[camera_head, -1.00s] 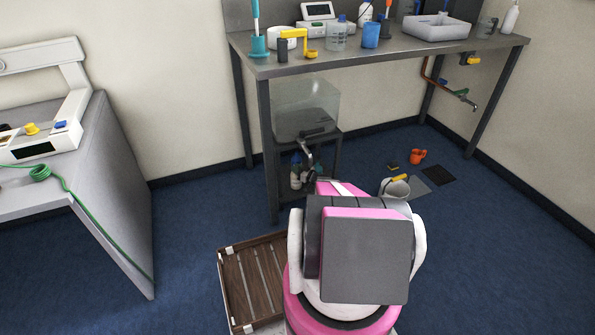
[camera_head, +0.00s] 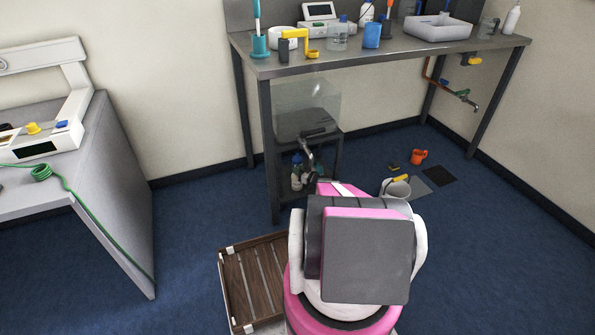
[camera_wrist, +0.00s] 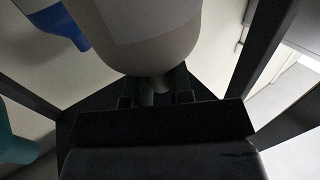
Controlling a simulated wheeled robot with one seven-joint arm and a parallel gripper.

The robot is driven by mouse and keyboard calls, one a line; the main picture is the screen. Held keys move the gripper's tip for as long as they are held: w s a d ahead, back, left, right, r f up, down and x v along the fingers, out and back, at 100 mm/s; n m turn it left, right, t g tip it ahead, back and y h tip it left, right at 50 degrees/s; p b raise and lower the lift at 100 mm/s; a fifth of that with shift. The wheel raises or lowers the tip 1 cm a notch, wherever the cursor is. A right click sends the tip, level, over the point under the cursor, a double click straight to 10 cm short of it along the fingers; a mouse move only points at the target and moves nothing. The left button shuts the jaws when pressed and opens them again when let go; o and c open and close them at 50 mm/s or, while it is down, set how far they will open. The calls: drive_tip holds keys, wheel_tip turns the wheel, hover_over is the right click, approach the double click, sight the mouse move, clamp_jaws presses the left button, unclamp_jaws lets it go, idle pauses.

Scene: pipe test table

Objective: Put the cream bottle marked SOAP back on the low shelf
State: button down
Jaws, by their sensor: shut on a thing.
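The cream bottle (camera_wrist: 150,52) fills the upper middle of the wrist view, its rounded end towards my gripper (camera_wrist: 156,97). A grey label band shows on it; no lettering can be read. My gripper is shut on the narrow end of the bottle. In the head view my arm reaches towards the low shelf (camera_head: 291,203) under the steel table and hides part of it. Small bottles (camera_head: 297,172), one with a blue top, show at that shelf. Whether the cream bottle rests on a surface cannot be told.
A clear tank (camera_head: 306,105) with a tap stands above the low shelf. Table legs (camera_head: 268,150) flank the space. In the wrist view a blue object (camera_wrist: 58,22) and a teal object (camera_wrist: 15,147) are on the left. A slatted wooden crate (camera_head: 255,280) lies beside my base.

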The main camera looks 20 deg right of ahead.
drive_tip(key=shift+f, duration=0.1)
drive_tip(key=c, duration=0.9)
unclamp_jaws()
drive_tip(key=shift+c, duration=0.2)
drive_tip(key=shift+s, duration=0.1)
drive_tip(key=v, duration=1)
drive_tip(key=shift+s+d, duration=0.2)
drive_tip(key=shift+s, duration=0.05)
drive_tip(key=shift+s, duration=0.1)
